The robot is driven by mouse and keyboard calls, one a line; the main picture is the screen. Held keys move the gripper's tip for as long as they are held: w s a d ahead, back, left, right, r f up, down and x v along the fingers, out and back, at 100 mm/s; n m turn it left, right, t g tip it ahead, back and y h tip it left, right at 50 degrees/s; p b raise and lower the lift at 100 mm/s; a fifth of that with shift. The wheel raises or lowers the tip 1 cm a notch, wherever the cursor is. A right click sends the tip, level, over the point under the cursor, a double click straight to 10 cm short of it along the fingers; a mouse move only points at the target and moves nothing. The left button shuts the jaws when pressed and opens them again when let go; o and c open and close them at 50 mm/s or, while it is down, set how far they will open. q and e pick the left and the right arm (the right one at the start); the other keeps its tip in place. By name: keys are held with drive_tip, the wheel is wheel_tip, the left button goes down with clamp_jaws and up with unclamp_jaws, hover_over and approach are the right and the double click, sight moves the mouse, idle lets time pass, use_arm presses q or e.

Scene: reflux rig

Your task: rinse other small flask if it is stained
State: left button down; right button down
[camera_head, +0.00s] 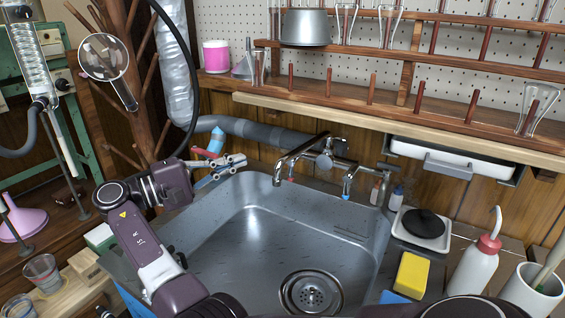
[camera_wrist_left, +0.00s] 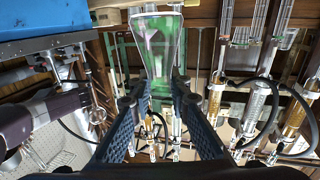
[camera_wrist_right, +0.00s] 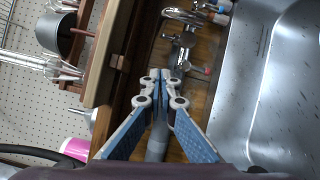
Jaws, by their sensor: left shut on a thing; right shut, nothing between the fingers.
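My left gripper (camera_wrist_left: 158,95) is shut on a clear conical flask (camera_wrist_left: 160,50) in the left wrist view. Green shows through the glass; I cannot tell whether that is a stain or the background. My left gripper does not show in the head view. My right gripper (camera_head: 238,162) is shut and empty over the sink's back left corner; its closed fingertips also show in the right wrist view (camera_wrist_right: 160,78). The sink (camera_head: 270,225) is empty, with a drain at the bottom. The tap (camera_head: 300,158) stands behind it. A clear flask (camera_head: 536,104) hangs on a rack peg at right.
A wooden drying rack (camera_head: 340,93) with glassware and a metal pot (camera_head: 305,26) is above the sink. A yellow sponge (camera_head: 411,273), a wash bottle (camera_head: 474,265) and a white pot (camera_head: 530,295) stand at right. Glass beakers (camera_head: 41,272) stand at lower left.

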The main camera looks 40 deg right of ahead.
use_arm(q)
drive_tip(key=shift+f, duration=0.1)
drive_tip(key=shift+r, duration=0.25)
use_arm(e)
drive_tip(key=s+d+r, duration=0.1)
drive_tip(key=s+d, duration=0.4)
drive_tip(key=d, duration=0.5)
drive_tip(key=shift+s+r, duration=0.2)
drive_tip(key=shift+s, duration=0.2)
use_arm(q)
drive_tip(key=shift+p, duration=0.35)
